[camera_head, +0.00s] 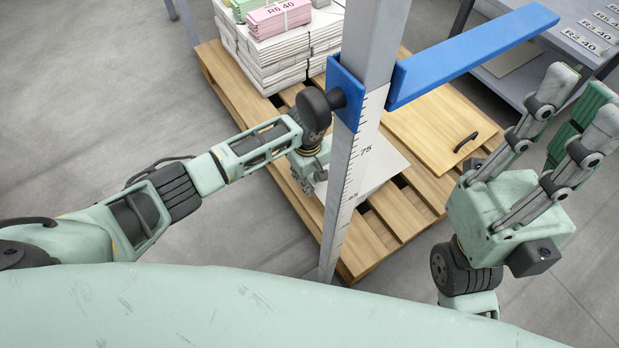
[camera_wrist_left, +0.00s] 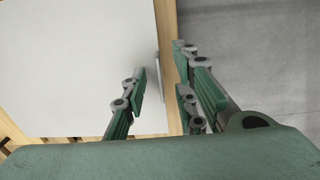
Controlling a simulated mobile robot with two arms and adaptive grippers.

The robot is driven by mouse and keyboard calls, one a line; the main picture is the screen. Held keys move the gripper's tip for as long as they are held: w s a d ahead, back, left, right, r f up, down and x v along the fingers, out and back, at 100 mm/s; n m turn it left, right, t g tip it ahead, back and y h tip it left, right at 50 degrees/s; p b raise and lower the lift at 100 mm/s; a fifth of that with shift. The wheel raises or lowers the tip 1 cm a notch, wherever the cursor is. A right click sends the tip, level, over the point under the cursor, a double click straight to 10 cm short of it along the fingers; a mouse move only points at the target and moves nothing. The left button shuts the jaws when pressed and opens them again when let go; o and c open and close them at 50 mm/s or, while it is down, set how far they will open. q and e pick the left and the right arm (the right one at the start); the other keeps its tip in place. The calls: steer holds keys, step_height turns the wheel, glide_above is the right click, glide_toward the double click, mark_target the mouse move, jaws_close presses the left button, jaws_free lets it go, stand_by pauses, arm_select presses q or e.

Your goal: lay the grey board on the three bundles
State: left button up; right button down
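The grey board (camera_head: 378,165) lies flat on the wooden pallet, partly hidden behind the post. It fills the left of the left wrist view (camera_wrist_left: 75,60). My left gripper (camera_head: 310,178) is low at its near left part. In the left wrist view my left gripper (camera_wrist_left: 162,75) is open, its fingers apart on either side of the board's edge. A thin upright piece shows between them; contact is unclear. A pink bundle (camera_head: 280,18) marked R6 40 and a green bundle (camera_head: 242,8) lie on white stacks at the back. A third is not clear. My right gripper (camera_head: 575,95) is raised, open and empty.
A grey post (camera_head: 360,150) with a scale and a blue arm (camera_head: 470,55) stands in front of the pallet (camera_head: 235,85). A wooden panel (camera_head: 430,120) with a black handle lies right of the board. A table (camera_head: 560,65) with price cards is at back right.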

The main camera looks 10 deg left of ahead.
arm_select(q)
step_height(320, 180, up, 12)
steer(key=shift+f, duration=0.25)
